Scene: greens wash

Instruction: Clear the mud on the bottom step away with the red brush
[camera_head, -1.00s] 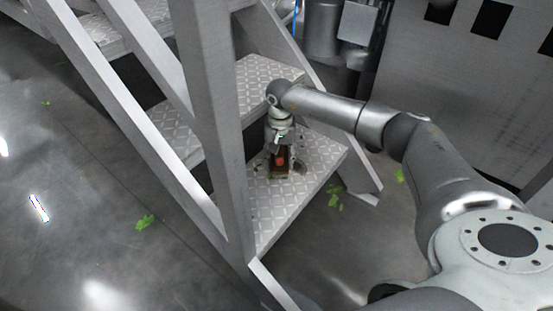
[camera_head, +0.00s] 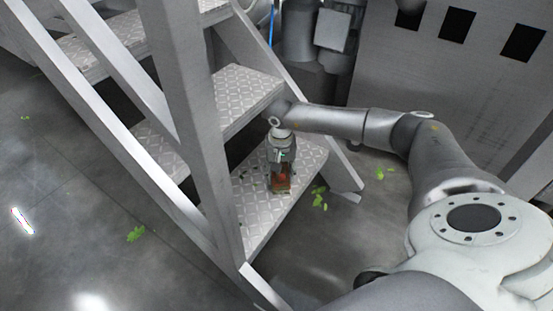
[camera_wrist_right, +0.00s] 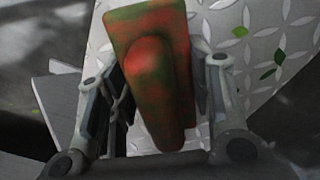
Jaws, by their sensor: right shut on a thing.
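The bottom step (camera_head: 254,222) is a diamond-plate tread, low in the head view's middle. My right gripper (camera_head: 280,172) points down over its right part and is shut on the red brush (camera_head: 281,187). In the right wrist view, the brush (camera_wrist_right: 150,70), red with green smears, sits between the two fingers (camera_wrist_right: 160,125). Its bristles are hidden, and I cannot tell whether they touch the tread. A few small dark specks (camera_head: 243,176) show on the step left of the brush. Mud under the brush and gripper is hidden. My left gripper is not in view.
Stair rails and a post (camera_head: 190,110) stand close on the left of the gripper. The second step (camera_head: 240,92) is just above and behind. Green leaf scraps (camera_head: 319,197) lie on the floor to the right. A grey cabinet (camera_head: 440,90) stands at the back right.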

